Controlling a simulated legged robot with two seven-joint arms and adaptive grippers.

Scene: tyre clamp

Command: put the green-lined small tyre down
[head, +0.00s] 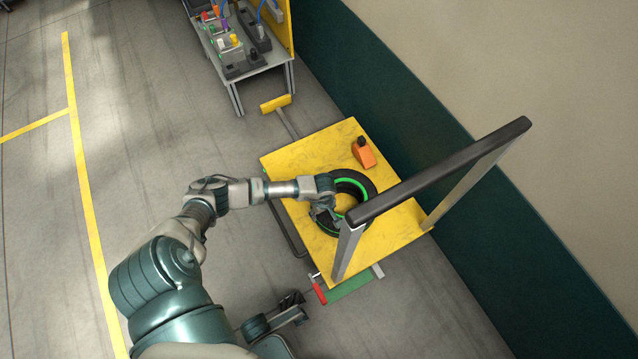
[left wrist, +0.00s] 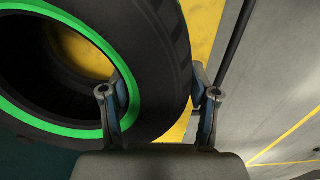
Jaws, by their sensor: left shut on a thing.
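The small tyre (head: 367,184) is black with a bright green ring. It lies roughly flat at the yellow tabletop (head: 300,157); I cannot tell whether it rests on it or hangs just above. My left gripper (head: 325,212) is shut on the tyre's near left side. In the left wrist view the tyre (left wrist: 160,55) fills the upper left, and my left gripper (left wrist: 160,98) straddles its wall, one finger inside the hole and one outside. My arm and hand hide part of the tyre in the head view.
An orange block with a black knob (head: 363,152) stands on the tabletop just behind the tyre. A frame with a dark top bar (head: 440,172) rises close on the tyre's right. A bench with coloured items (head: 240,62) stands at the back. Floor at left is clear.

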